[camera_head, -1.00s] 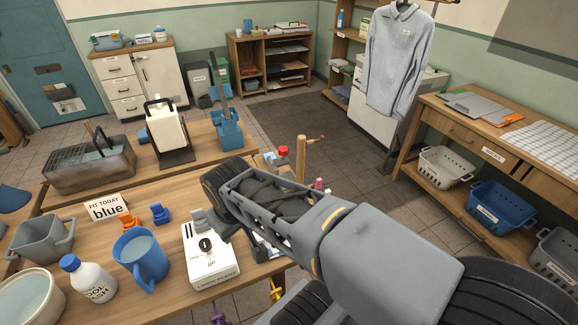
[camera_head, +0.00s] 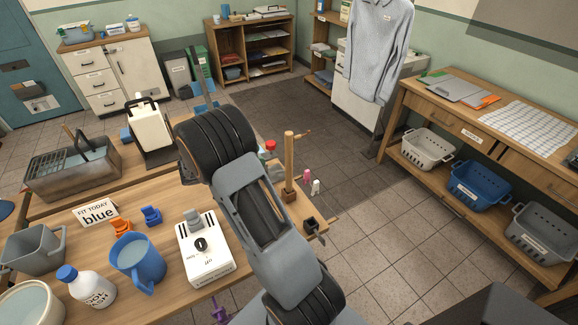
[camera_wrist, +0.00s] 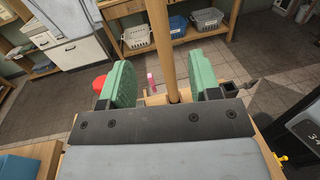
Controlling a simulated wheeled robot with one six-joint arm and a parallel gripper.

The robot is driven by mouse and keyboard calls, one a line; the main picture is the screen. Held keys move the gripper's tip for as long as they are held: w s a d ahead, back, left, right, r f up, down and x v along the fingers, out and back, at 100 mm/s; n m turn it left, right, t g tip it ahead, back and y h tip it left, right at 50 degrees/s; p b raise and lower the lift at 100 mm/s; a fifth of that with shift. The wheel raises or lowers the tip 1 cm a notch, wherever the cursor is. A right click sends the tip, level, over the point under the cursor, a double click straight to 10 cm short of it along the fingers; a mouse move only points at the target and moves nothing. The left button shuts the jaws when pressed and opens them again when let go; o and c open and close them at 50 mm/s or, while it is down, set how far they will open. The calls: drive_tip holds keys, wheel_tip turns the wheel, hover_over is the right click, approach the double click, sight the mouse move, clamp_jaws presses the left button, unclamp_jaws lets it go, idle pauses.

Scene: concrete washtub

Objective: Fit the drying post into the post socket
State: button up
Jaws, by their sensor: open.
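The drying post (camera_head: 289,158) is a tall light-wood rod with a short peg near its top. It stands upright at the right end of the bench, its foot in a brown wooden block (camera_head: 290,196). A dark square socket (camera_head: 311,226) sits at the bench corner, nearer than the post; a dark square opening (camera_wrist: 229,88) also shows beside the right jaw in the wrist view. My gripper (camera_wrist: 165,82) is open, its green jaws on either side of the post (camera_wrist: 160,40) with gaps visible.
A white control box (camera_head: 205,262), a blue jug (camera_head: 137,258) and a white bottle (camera_head: 92,289) stand on the bench left of my arm. Small pink and white pegs (camera_head: 311,184) and a red-capped item (camera_head: 270,146) are near the post. Floor to the right is clear.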

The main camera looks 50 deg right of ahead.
drive_tip(key=p+x, duration=0.3)
drive_tip(key=x, duration=0.9)
drive_tip(key=shift+d, duration=0.25)
drive_tip(key=shift+c, duration=0.2)
drive_tip(key=shift+r, duration=0.1)
clamp_jaws()
